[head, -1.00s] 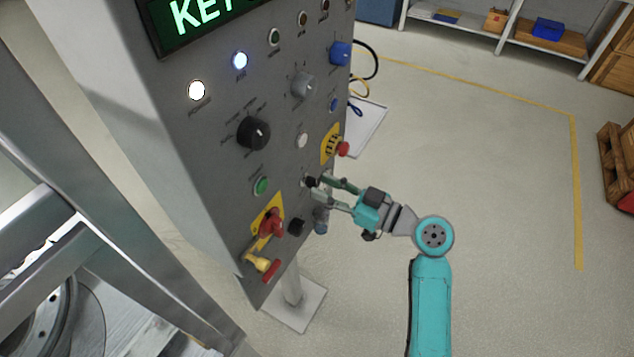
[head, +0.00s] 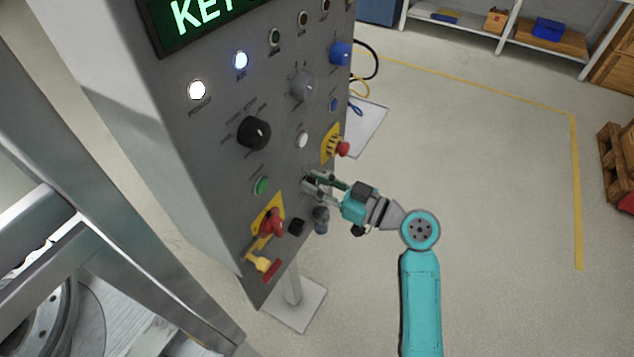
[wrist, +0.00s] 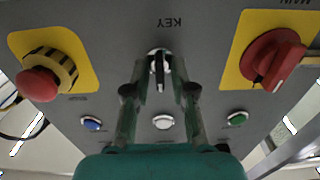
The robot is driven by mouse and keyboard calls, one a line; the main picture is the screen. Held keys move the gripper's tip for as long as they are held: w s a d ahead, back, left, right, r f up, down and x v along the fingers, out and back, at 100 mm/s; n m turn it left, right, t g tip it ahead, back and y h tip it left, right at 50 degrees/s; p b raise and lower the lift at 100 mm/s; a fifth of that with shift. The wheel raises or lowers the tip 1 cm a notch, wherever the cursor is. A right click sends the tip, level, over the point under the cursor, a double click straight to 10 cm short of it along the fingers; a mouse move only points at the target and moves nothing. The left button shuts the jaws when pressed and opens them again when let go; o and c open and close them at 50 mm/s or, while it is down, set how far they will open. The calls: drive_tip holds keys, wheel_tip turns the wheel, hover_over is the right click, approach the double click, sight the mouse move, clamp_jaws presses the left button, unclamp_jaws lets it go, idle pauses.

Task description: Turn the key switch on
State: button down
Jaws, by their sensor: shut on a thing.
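The key switch (wrist: 159,62) sits on the grey panel under the label KEY, which shows upside down in the wrist view. It has a bright round collar and a dark key in its middle. My gripper (wrist: 160,85) is shut on the key, one finger on each side of it. In the head view my gripper (head: 314,183) is at the panel face, between the green button and the yellow-backed emergency stop. The key is mostly hidden by the fingers there.
A red emergency stop (wrist: 40,84) and a red rotary switch (wrist: 272,60) flank the key. Blue (wrist: 92,124), white (wrist: 163,121) and green (wrist: 237,118) buttons lie close by. A black selector knob (head: 253,133) is on the panel. The floor right of my arm is clear.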

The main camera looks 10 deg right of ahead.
drive_tip(key=shift+m, duration=0.3)
drive_tip(key=m, duration=1.1)
drive_tip(key=shift+w+d+f, duration=0.1)
drive_tip(key=shift+w, duration=0.05)
idle(0.4)
drive_tip(key=c, duration=1.3)
unclamp_jaws()
drive_tip(key=shift+o, duration=0.2)
drive_tip(key=v, duration=1.2)
